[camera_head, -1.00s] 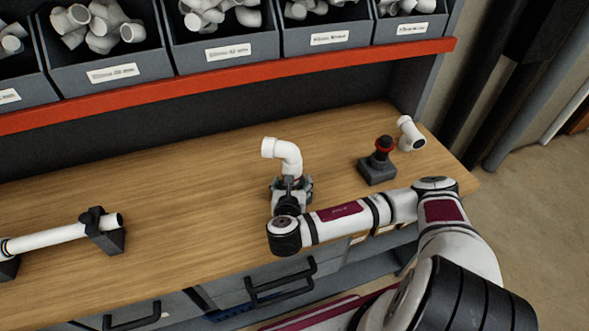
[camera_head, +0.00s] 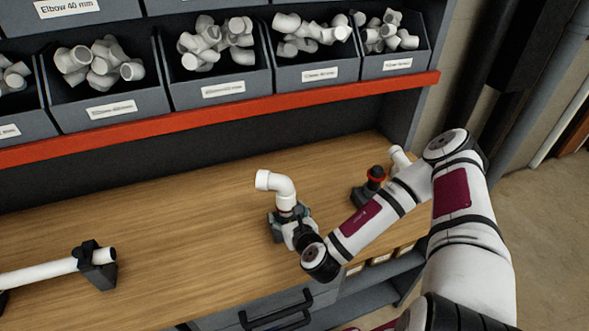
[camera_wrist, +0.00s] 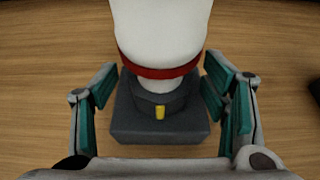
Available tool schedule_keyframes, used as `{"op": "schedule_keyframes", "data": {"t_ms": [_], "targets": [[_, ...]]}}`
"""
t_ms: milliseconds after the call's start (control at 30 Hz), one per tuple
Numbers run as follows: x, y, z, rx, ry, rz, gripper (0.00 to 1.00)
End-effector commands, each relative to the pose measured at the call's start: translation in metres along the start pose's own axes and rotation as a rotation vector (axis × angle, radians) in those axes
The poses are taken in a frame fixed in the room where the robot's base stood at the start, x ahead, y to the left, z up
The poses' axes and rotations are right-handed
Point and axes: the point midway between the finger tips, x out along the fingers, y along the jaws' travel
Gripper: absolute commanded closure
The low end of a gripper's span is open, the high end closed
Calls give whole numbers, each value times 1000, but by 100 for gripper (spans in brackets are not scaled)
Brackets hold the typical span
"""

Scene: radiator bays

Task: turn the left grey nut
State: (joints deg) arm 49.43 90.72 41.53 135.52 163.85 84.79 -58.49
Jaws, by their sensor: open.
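A white elbow pipe (camera_head: 277,187) stands upright on the bench, its open end pointing left. It fills the top of the wrist view (camera_wrist: 165,30), with a red ring (camera_wrist: 160,70) at its lower end. Below the ring is a dark grey nut (camera_wrist: 150,102) with a yellow mark (camera_wrist: 159,113), on a dark square base (camera_wrist: 135,128). My gripper (camera_wrist: 160,78) is open, one teal-padded finger on each side of the pipe's foot, with gaps visible. In the head view my gripper (camera_head: 288,220) hides most of the nut and base.
A white pipe (camera_head: 40,272) lies in a holder (camera_head: 96,262) at left. Bins of fittings (camera_head: 105,85) sit above the red shelf edge (camera_head: 220,108).

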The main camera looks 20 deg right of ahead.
Motion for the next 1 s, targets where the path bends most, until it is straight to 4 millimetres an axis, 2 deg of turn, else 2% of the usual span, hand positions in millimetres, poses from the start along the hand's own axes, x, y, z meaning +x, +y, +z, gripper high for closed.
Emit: {"op": "schedule_keyframes", "data": {"t_ms": [367,1000], "targets": [[1,-3,2,-66,-3,137,32],[7,-10,1,-227,-1,547,32]]}}
